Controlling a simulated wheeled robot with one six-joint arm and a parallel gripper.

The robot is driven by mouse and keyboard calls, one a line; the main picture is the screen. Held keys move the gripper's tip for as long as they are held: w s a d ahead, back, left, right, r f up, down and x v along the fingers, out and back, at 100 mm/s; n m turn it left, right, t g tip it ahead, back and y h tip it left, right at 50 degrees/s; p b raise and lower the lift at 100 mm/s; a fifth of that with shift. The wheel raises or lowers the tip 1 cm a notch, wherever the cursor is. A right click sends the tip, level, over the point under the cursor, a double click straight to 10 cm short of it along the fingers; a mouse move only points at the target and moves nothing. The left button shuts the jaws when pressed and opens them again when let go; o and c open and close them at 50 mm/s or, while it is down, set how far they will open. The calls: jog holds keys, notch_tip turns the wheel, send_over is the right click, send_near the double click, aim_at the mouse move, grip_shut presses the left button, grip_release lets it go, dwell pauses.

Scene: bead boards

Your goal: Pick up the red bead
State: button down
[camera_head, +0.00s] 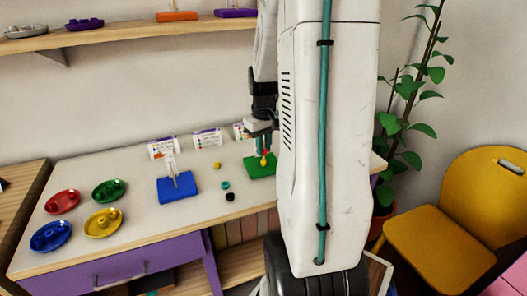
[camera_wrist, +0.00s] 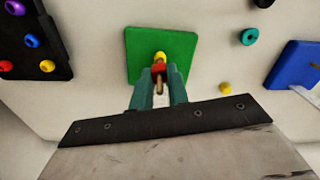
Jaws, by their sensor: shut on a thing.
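My gripper (camera_wrist: 160,73) points down over the green board (camera_wrist: 190,45) and is shut on the red bead (camera_wrist: 158,68), a small patch of which shows between the teal fingertips. A yellow bead (camera_wrist: 160,56) sits just beyond the fingertips, over the board. A thin brownish peg (camera_wrist: 159,88) shows between the fingers; I cannot tell whether the red bead is around it. Another red bead (camera_wrist: 5,66) is on the black tray.
The black tray (camera_wrist: 50,22) holds several coloured beads. Loose yellow (camera_head: 217,165), teal (camera_head: 225,184) and black (camera_head: 230,197) beads lie near the blue pegged board (camera_head: 178,187). Coloured dishes, including a red one (camera_head: 62,201), stand at left. A shelf (camera_head: 120,37) hangs above.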

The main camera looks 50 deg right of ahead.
notch_tip(320, 180, up, 16)
dwell(0.4)
